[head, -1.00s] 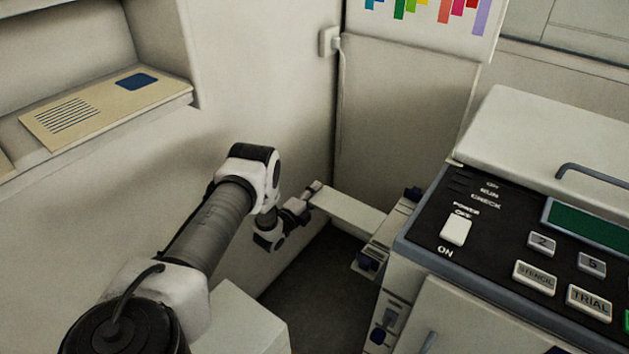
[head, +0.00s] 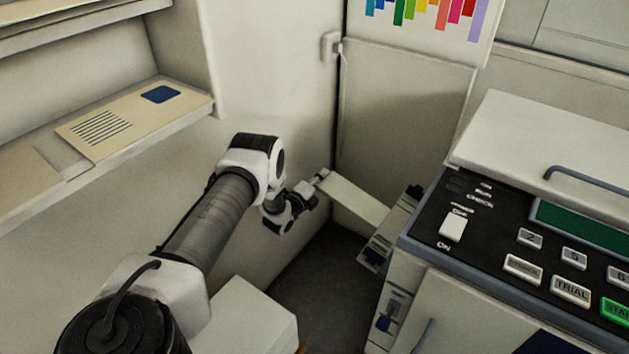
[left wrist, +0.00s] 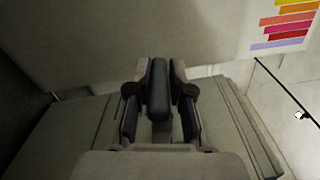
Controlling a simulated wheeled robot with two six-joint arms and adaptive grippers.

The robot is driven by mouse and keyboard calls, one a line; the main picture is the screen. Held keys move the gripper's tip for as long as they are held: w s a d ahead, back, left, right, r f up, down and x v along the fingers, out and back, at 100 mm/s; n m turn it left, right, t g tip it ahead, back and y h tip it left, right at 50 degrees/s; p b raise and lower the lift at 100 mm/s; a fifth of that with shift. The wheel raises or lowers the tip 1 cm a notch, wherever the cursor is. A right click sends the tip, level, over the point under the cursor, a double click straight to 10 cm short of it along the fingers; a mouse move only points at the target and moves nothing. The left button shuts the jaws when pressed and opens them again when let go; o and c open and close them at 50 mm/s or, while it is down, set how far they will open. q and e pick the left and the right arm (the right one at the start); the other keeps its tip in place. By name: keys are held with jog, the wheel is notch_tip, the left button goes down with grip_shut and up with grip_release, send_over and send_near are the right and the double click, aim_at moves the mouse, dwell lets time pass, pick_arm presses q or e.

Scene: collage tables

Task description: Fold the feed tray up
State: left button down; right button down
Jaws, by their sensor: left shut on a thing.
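The feed tray (head: 352,199) is a pale flat panel on the left side of the copying machine (head: 487,205). In the head view it juts out from the machine toward the wall and slopes up to its outer end. My left gripper (head: 320,178) is at that outer end. In the left wrist view my left gripper (left wrist: 159,88) is shut on a dark rounded bar at the tray's edge, and the pale tray (left wrist: 75,130) spreads to both sides below. My right gripper is not in view.
A wall shelf (head: 150,125) with a beige card is at the left. A white box (head: 250,318) stands below my left arm. A cabinet (head: 405,110) with a colour chart is behind the tray. The dark floor gap (head: 325,280) under the tray is clear.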

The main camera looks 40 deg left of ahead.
pick_arm(q)
jog(key=d+r+m+p, duration=0.1)
jog(key=r+p, duration=0.1)
jog(key=r, duration=0.1)
jog(key=d+r+m+p, duration=0.1)
jog(key=r+p, duration=0.2)
jog(key=d+r+m+p, duration=0.1)
jog(key=r+p, duration=0.2)
jog(key=r, duration=0.1)
jog(key=shift+w+d+m, duration=0.25)
jog(key=shift+d+m, duration=0.05)
jog(key=shift+d, duration=0.1)
jog(key=w+d+r+m+p, duration=0.1)
jog(key=d+r+p, duration=0.2)
jog(key=d+r, duration=0.3)
jog(key=w+d+r+m+p, duration=0.1)
jog(key=d+r+p, duration=0.3)
jog(key=d, duration=1.3)
notch_tip(320, 180, up, 2)
jog(key=shift+r, duration=0.1)
jog(key=shift+w+d, duration=0.1)
jog(key=shift+d, duration=0.1)
jog(key=c, duration=1.1)
grip_release()
jog(key=shift+d+m, duration=0.2)
jog(key=shift+m, duration=0.1)
